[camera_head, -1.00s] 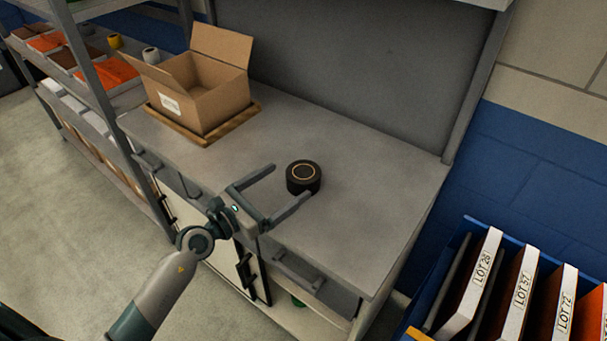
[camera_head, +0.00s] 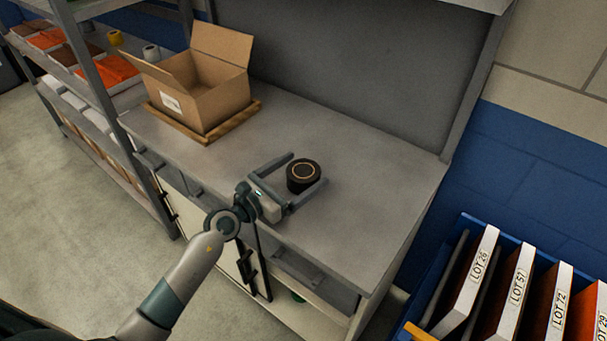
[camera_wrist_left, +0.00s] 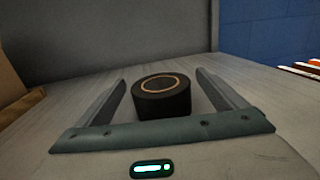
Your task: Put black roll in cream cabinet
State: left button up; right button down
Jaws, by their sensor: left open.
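The black roll (camera_head: 303,176) lies flat on the grey worktop, with a tan ring on its top. My left gripper (camera_head: 307,169) is open, with one finger on each side of the roll. In the left wrist view the roll (camera_wrist_left: 162,98) sits between the two spread fingers (camera_wrist_left: 163,92), with a gap visible on both sides. The cream cabinet (camera_head: 225,254) is under the worktop, with dark handles on its front. Its right part shows an open space with something green inside, partly hidden by the worktop edge. My right gripper is not in view.
An open cardboard box (camera_head: 205,95) stands on a wooden board at the back left of the worktop. A grey shelf rack (camera_head: 95,75) is on the left. A blue crate (camera_head: 440,285) with lot-labelled folders is at the lower right. The worktop right of the roll is clear.

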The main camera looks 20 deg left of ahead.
aim_at(303, 171)
pick_arm(q)
jog(key=shift+w+d, duration=0.25)
jog(key=shift+w, duration=0.15)
jog(key=c, duration=1.2)
jog(key=shift+r, duration=0.15)
jog(key=shift+c, duration=0.2)
jog(key=shift+r, duration=0.25)
notch_tip(303, 171, up, 4)
jog(key=shift+f+p, duration=0.25)
jog(key=shift+p, duration=0.35)
jog(key=s+d+r, duration=0.2)
jog(key=d+r, duration=0.4)
jog(key=d, duration=0.5)
jog(key=shift+s+d+r, duration=0.2)
jog(key=shift+s+r, duration=0.1)
jog(key=shift+r, duration=0.05)
